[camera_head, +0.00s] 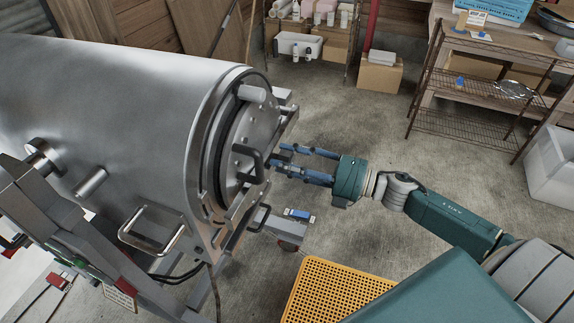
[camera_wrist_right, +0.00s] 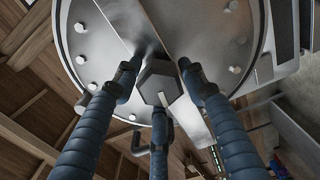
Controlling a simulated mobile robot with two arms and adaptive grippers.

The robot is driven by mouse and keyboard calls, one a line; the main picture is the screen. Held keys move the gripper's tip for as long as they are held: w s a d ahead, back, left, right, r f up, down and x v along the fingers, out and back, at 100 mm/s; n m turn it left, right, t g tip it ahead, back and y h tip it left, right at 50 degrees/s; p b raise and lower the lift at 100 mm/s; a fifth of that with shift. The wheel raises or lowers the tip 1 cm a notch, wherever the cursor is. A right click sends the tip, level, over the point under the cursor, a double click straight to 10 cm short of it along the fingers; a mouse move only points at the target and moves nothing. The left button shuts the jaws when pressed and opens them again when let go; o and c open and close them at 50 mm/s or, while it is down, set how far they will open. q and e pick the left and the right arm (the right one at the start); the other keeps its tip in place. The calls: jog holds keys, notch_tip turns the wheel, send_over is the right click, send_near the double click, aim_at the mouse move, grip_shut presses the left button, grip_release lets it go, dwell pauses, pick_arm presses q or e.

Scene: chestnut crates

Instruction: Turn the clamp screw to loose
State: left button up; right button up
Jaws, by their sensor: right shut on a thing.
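The clamp screw (camera_wrist_right: 160,84) shows in the wrist view as a dark hexagonal head in front of the round metal door (camera_wrist_right: 215,50). The three blue fingers of my right gripper (camera_wrist_right: 158,88) close around it from several sides, with the tips at its edges. In the head view, my right gripper (camera_head: 277,158) reaches left to the door end of the large steel drum (camera_head: 120,110). The screw is hard to make out there, near the fingertips. My left gripper is not in view.
A steel handle (camera_head: 152,232) sticks out of the drum's lower side. A yellow perforated crate (camera_head: 332,293) stands below my right arm. Wire shelving (camera_head: 475,120) and a white bin (camera_head: 550,165) are at the right.

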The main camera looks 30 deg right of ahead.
jog(key=n+b, duration=0.1)
jog(key=n, duration=0.1)
jog(key=n+b, duration=0.1)
jog(key=shift+f+n, duration=0.3)
jog(key=shift+n, duration=0.1)
jog(key=n+b, duration=0.8)
jog(key=shift+r+n+b, duration=0.25)
jog(key=shift+n+b, duration=0.6)
jog(key=shift+n, duration=0.45)
jog(key=shift+r, duration=0.1)
jog(key=o, duration=1.2)
jog(key=shift+c, duration=0.2)
